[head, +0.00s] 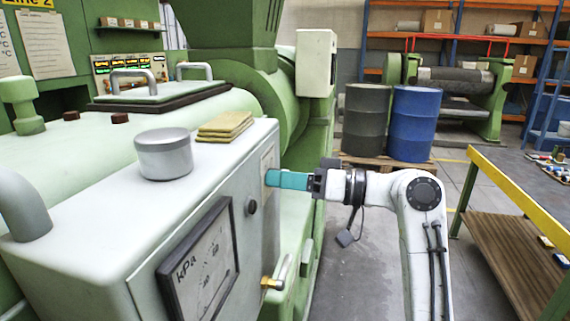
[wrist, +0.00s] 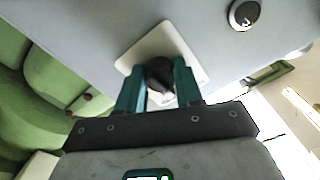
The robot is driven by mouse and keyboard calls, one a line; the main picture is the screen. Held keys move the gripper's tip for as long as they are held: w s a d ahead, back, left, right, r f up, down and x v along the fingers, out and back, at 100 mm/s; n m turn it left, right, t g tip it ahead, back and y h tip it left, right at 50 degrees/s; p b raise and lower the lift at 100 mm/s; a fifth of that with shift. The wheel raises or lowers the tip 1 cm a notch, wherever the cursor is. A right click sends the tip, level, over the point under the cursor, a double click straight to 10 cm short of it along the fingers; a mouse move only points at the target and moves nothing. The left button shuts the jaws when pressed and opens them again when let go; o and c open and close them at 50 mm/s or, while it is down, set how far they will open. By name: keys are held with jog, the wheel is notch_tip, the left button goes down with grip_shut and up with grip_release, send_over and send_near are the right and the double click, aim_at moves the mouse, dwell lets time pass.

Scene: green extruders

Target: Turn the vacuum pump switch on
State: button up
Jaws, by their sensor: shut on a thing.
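The vacuum pump switch is a dark knob (wrist: 160,72) on a pale square plate (wrist: 155,42) on the cabinet's grey side. My gripper (wrist: 159,88) has its two teal fingers on either side of the knob and is shut on it. In the head view my gripper (head: 270,178) reaches the cabinet side from the right, by the plate (head: 267,160). The knob is hidden there behind the fingers. The knob's pointing direction cannot be made out.
Another black knob (head: 251,207) and a kPa gauge (head: 205,262) are on the same cabinet face. A brass valve with a lever (head: 273,282) sticks out below. A grey round cap (head: 163,155) and yellow pads (head: 224,127) lie on top. Open floor lies right of the cabinet.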

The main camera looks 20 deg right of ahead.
jog(key=m+p, duration=0.6)
jog(key=p, duration=0.1)
jog(key=shift+r, duration=0.3)
jog(key=shift+f+m+p, duration=0.2)
jog(key=shift+m+p, duration=1)
jog(key=shift+p, duration=0.05)
jog(key=o, duration=1)
jog(key=shift+o, duration=0.2)
jog(key=b+v, duration=0.2)
jog(key=v, duration=0.8)
jog(key=shift+s+d+b, duration=0.2)
jog(key=shift+d+b, duration=0.1)
jog(key=shift+b, duration=0.05)
jog(key=shift+f, duration=0.1)
